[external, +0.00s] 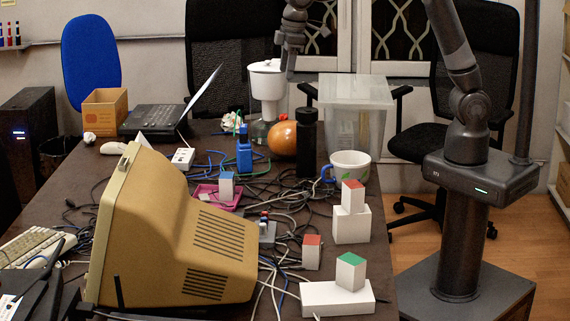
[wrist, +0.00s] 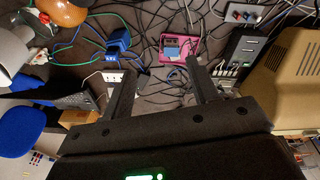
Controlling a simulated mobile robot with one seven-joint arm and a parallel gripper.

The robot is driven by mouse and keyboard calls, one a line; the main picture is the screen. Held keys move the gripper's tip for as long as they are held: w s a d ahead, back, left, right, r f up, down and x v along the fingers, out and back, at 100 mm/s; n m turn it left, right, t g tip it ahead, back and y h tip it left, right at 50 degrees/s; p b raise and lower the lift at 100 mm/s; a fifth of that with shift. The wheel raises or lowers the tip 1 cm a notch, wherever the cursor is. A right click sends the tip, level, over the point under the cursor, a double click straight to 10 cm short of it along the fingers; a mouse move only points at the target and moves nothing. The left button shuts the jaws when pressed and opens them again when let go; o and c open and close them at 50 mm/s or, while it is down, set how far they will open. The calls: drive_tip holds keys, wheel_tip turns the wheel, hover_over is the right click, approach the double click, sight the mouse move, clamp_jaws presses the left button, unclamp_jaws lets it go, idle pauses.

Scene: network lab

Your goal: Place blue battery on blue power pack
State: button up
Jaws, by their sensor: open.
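A white block with a blue top, the likely blue battery (external: 226,186), stands in a pink tray (external: 208,192). In the wrist view its blue top (wrist: 171,51) shows in the pink tray (wrist: 192,50), ahead of my fingertips. My gripper (wrist: 158,80) is open, with nothing between its fingers. In the external view my arm hangs high over the back of the table, and its fingers are hard to make out. No white pack with a clear blue marking shows. A blue device (external: 244,152) stands behind the tray; I cannot tell if it is the power pack.
A beige monitor (external: 180,240) fills the table's front left. White boxes carry a red-topped block (external: 353,196) and a green-topped block (external: 350,271). A mug (external: 350,166), dark cylinder (external: 305,143), orange gourd-like object (external: 283,139) and many cables crowd the table.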

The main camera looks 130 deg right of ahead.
drive_tip(key=s+a+r+n+t, duration=0.1)
drive_tip(key=s+a+r+n, duration=0.1)
drive_tip(key=s+a, duration=0.6)
drive_tip(key=s+a+r+n+t, duration=0.15)
drive_tip(key=s+a, duration=0.25)
drive_tip(key=a, duration=0.8)
drive_tip(key=s+a+f+n+t, duration=0.1)
drive_tip(key=s+a+f, duration=0.1)
drive_tip(key=s+a, duration=0.2)
drive_tip(key=s+a+f+n+t+y, duration=0.1)
drive_tip(key=s+a+f, duration=0.2)
drive_tip(key=s, duration=0.7)
drive_tip(key=shift+s+a+f, duration=0.15)
drive_tip(key=shift+a+f, duration=0.05)
drive_tip(key=shift+a, duration=1.05)
